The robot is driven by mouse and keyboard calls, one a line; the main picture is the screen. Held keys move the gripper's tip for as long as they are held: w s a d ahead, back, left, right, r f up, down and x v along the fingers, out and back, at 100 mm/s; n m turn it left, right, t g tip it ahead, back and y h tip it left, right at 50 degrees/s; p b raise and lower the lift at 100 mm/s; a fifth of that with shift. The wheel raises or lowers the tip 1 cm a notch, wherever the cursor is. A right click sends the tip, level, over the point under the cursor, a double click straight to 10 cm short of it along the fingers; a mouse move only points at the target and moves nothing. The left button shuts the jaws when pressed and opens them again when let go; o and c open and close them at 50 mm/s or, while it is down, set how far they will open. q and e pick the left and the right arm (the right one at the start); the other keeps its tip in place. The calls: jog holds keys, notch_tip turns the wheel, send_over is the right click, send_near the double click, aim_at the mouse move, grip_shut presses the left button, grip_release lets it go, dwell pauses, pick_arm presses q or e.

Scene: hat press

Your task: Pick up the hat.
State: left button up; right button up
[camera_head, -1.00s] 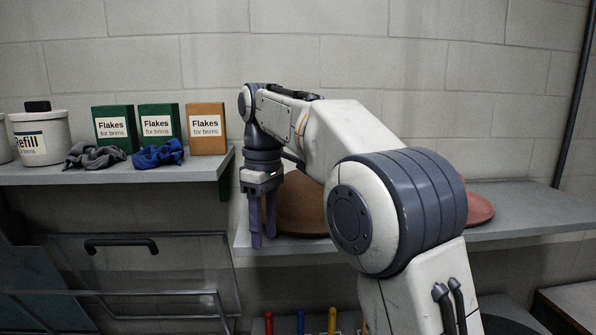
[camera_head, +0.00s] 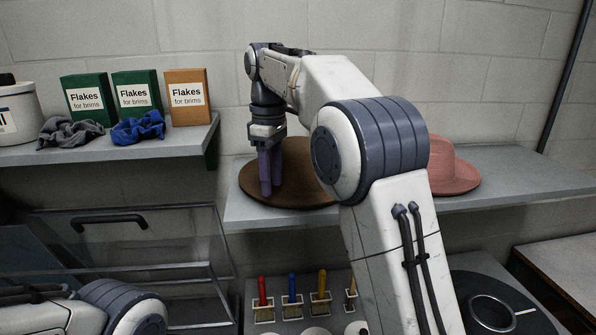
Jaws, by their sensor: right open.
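A brown hat (camera_head: 298,157) with a wide brim lies on the right grey shelf, partly hidden by my right arm. A pinkish-red hat (camera_head: 452,165) lies on the same shelf further right, its left part hidden behind my arm. My right gripper (camera_head: 271,190) points down with two purple fingers, a small gap between them, and holds nothing that I can see. The fingers overlap the left part of the brown hat's brim; I cannot tell whether they touch it. My left gripper is out of view; only part of my left arm shows at the lower left.
The left shelf (camera_head: 150,150) holds flakes boxes (camera_head: 134,94), a grey cloth (camera_head: 70,133), a blue cloth (camera_head: 138,128) and a white tub (camera_head: 17,117). Below are a clear panel with a dark handle (camera_head: 108,221), coloured-handled tools (camera_head: 292,288) and a round dark plate (camera_head: 505,300).

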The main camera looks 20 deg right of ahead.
aim_at(272, 198)
jog(key=shift+f, duration=1.8)
grip_shut()
